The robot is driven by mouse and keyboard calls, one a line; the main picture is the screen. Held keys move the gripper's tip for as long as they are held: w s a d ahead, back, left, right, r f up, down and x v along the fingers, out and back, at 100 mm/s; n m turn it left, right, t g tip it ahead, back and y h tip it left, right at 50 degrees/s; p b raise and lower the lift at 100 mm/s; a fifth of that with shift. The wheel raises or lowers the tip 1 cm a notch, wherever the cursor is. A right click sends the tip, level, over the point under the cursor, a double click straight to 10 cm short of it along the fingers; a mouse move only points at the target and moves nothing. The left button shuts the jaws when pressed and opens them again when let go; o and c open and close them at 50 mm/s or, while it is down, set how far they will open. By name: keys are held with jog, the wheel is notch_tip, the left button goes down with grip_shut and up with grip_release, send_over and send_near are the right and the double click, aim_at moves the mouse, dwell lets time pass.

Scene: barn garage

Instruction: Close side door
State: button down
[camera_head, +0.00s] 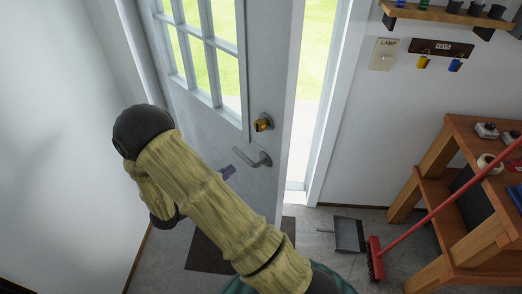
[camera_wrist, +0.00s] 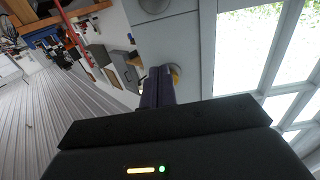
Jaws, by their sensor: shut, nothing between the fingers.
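The side door (camera_head: 210,112) is a grey-white door with a paned window. It stands ajar, with a bright gap between its right edge and the door frame (camera_head: 331,100). A brass lock (camera_head: 263,122) and a grey lever handle (camera_head: 253,160) sit near that edge. My gripper (camera_head: 228,172) has purple fingers, shut and empty, just left of the lever in the head view; I cannot tell whether they touch the door. In the wrist view the shut fingers (camera_wrist: 158,88) point toward the door (camera_wrist: 200,50), with a yellowish round part behind them.
A wooden workbench (camera_head: 462,130) stands at the right. A red broom (camera_head: 375,262) leans on it, beside a grey dustpan (camera_head: 349,235) on the floor. A dark mat (camera_head: 208,256) lies below the door. A white wall (camera_head: 50,130) is at the left.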

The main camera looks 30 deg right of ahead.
aim_at(268, 143)
jog(key=shift+d+r, duration=0.1)
jog(key=shift+d, duration=0.05)
jog(key=p+x, duration=0.5)
jog(key=x, duration=0.8)
jog(key=shift+w+d+p, duration=0.2)
jog(key=shift+d+p, duration=0.1)
jog(key=shift+d, duration=0.05)
